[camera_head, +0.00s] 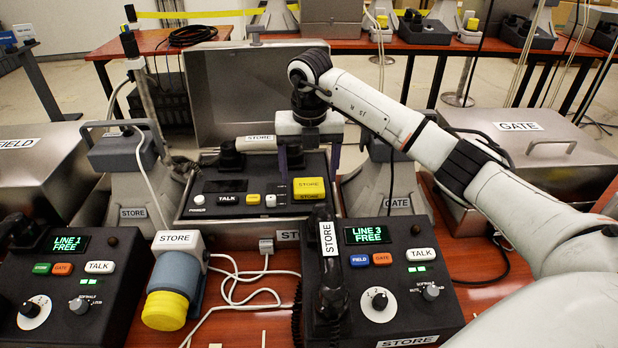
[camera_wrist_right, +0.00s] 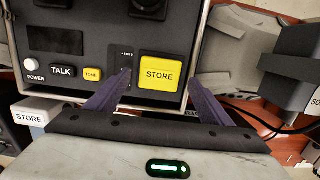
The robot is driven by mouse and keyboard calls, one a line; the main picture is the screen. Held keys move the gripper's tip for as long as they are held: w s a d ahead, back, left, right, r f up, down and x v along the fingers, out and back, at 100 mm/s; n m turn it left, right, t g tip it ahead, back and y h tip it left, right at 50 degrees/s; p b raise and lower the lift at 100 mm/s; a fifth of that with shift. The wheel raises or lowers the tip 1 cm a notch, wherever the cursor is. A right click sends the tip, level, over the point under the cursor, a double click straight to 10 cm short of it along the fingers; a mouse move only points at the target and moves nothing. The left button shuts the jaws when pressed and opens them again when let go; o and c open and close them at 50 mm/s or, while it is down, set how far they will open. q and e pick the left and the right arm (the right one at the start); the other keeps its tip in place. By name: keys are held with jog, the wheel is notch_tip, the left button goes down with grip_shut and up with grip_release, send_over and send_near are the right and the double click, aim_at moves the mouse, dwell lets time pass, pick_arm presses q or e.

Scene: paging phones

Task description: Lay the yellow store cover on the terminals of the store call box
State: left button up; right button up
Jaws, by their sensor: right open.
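The yellow store cover (camera_head: 310,188) lies at the right side of the dark panel of the store call box (camera_head: 230,206), which has its metal lid raised behind it. In the right wrist view the cover (camera_wrist_right: 159,74) looks square to the panel, its STORE label facing up. No terminals show; anything under the cover is hidden. My right gripper (camera_head: 310,165) is open above the panel. In the right wrist view its fingers (camera_wrist_right: 160,78) stand apart, one on each side of the cover; I see no grip on it. My left gripper is not in view.
A LINE 3 phone console (camera_head: 400,270) with a black STORE handset (camera_head: 328,262) stands in front, right of centre. A grey-blue STORE device with a yellow cap (camera_head: 170,290) and white cables (camera_head: 245,285) lie in front of the box. A GATE case (camera_head: 530,150) stands at right.

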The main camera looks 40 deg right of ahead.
aim_at(309, 189)
notch_tip(309, 189, up, 9)
jog(key=s, duration=0.1)
jog(key=shift+a+r, duration=0.15)
jog(key=shift+a, duration=0.15)
jog(key=shift+c, duration=0.4)
dwell(1.7)
